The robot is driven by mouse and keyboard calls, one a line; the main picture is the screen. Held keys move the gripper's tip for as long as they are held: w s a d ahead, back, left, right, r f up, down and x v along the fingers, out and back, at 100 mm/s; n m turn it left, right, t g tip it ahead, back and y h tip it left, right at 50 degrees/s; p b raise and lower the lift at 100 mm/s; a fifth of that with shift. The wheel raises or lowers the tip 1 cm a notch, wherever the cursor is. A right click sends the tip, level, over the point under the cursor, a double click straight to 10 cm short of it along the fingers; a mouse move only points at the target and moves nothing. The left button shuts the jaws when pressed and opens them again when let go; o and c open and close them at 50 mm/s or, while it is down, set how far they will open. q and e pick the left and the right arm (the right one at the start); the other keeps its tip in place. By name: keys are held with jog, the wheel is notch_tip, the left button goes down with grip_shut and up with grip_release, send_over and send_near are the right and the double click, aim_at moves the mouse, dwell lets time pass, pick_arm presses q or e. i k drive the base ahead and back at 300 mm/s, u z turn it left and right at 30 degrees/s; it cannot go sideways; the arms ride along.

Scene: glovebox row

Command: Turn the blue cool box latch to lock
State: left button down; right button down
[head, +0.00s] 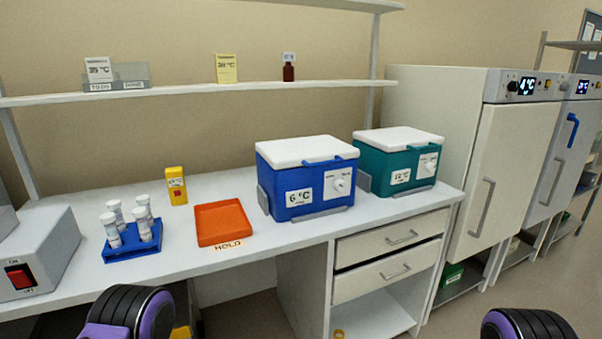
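The blue cool box (275,205) stands on the bench with its white lid (300,150) closed. Its front carries a "6 °C" label on the left and a white latch plate with a small round knob (340,187) on the right. The knob's pointer is too small to read for certain. A blue handle bar crosses the front edge of the lid. Neither gripper shows. Only black and purple parts of my arms show at the bottom left and bottom right, well short of the box.
A teal cool box (385,177) with a similar latch stands to the right. An orange HOLD tray (224,224) and a blue rack (132,247) of white-capped tubes lie left, with a yellow device (176,186) behind. Bench space before the blue box is narrow. Drawers (390,240) sit below.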

aim_at(340, 186)
jog(key=u, duration=0.1)
jog(key=k, duration=1)
jog(key=z, duration=0.95)
jog(key=i, duration=1.5)
jog(key=u, duration=0.65)
